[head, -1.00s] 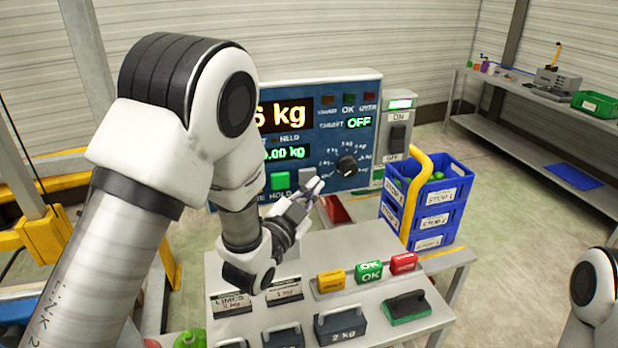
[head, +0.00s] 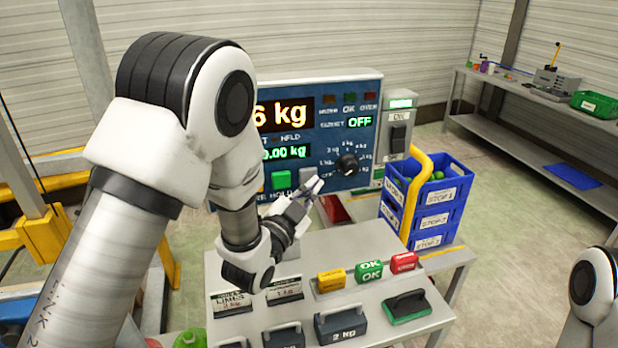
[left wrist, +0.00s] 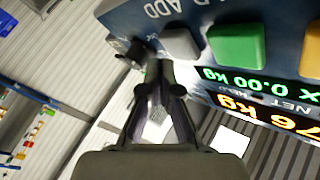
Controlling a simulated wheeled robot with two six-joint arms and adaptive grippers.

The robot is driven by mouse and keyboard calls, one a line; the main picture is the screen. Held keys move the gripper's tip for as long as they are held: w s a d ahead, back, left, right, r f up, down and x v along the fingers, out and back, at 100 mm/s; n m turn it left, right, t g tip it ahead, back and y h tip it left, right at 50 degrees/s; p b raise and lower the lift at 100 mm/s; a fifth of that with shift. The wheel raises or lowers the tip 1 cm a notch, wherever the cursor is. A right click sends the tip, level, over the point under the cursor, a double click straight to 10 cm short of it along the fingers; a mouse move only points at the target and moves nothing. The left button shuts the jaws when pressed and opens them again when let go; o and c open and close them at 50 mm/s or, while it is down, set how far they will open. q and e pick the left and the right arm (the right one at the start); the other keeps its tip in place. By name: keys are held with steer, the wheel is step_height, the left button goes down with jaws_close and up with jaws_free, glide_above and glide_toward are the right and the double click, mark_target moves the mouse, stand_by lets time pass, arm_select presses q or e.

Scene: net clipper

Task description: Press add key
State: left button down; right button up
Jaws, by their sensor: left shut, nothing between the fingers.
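The blue scale panel (head: 330,122) stands behind the table. The add key is a grey square key (head: 308,178) on its lower part, beside a green key (head: 281,180). In the left wrist view the grey key (left wrist: 180,43) lies under the word ADD, with the green key (left wrist: 236,46) to its right. My left gripper (head: 317,186) is shut and empty, in front of the grey key and partly covering it. In the left wrist view its fingertips (left wrist: 160,68) are just beside the key's lower left; I cannot tell whether they touch. My right gripper is not in view.
A black knob (head: 347,165) sits right of the keys. Weights with handles (head: 341,326) and yellow, green and red blocks (head: 369,271) stand on the table. Blue crates (head: 436,200) and a yellow rail (head: 412,190) are at the right.

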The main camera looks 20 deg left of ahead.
arm_select(q)
steer(key=shift+w+a, duration=0.25)
steer(key=shift+w, duration=0.1)
steer(key=shift+w+a+b, duration=0.2)
steer(key=shift+w+b, duration=0.1)
steer(key=shift+w, duration=0.05)
stand_by(0.6)
steer(key=shift+s+d, duration=0.5)
steer(key=shift+s, duration=0.25)
steer(key=s+d, duration=0.1)
steer(key=s+b, duration=0.1)
steer(key=s+d, duration=0.1)
steer(key=s, duration=0.1)
steer(key=shift+d, duration=0.35)
stand_by(0.7)
